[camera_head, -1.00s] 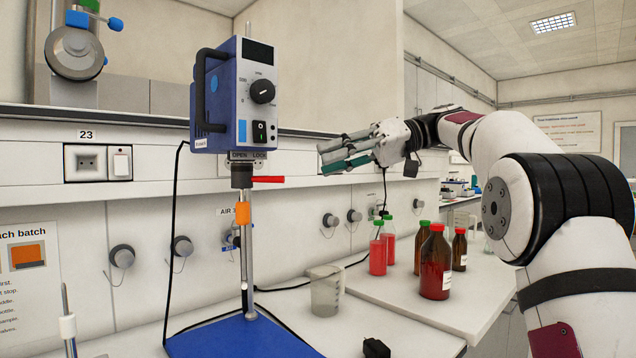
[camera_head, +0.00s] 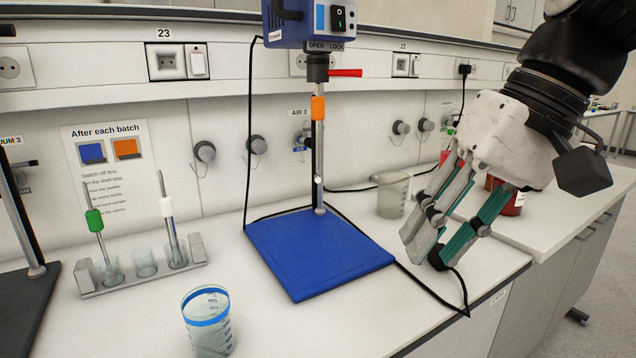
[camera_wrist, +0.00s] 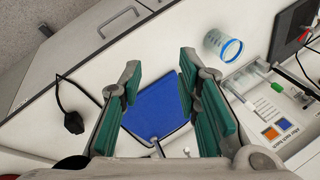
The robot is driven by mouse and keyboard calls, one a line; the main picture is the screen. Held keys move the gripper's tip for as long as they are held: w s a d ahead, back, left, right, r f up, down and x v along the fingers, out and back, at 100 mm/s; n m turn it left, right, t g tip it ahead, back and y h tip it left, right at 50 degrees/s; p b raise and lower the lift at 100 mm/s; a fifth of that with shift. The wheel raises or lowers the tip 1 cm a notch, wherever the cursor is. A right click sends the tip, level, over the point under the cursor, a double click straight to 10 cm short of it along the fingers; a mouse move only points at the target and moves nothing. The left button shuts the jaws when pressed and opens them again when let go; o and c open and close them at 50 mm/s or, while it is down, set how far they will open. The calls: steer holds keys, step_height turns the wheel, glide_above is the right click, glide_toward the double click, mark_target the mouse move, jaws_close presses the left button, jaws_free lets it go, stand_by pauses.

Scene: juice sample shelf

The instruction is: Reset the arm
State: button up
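My gripper (camera_head: 424,248) is in the right half of the head view. It points down and left above the bench, beside the right edge of the blue stand base (camera_head: 318,252). In the wrist view its two green-padded fingers (camera_wrist: 158,82) are spread apart, with nothing between them. The blue stand base (camera_wrist: 158,108) shows beyond the gap. My arm (camera_head: 565,75) comes in from the upper right and hides part of the bottles behind it.
A grey beaker (camera_head: 393,196) stands behind my gripper. A blue-rimmed beaker (camera_head: 207,325) stands at the front, near a rack (camera_head: 145,280) holding rods. The blue mixer (camera_head: 308,22) hangs on its stand. A black cable (camera_head: 440,292) trails along the bench's right edge.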

steer(key=s+d+f+h, duration=0.2)
steer(key=s+d+f, duration=0.1)
steer(key=s+f, duration=0.4)
steer(key=s+d+f+h, duration=0.3)
steer(key=s+d+f, duration=0.1)
steer(key=s+f, duration=0.3)
step_height(320, 180, up, 14)
steer(key=t+p, duration=0.2)
steer(key=p, duration=1.1)
steer(key=shift+m+t, duration=0.4)
steer(key=shift+w+a, duration=0.1)
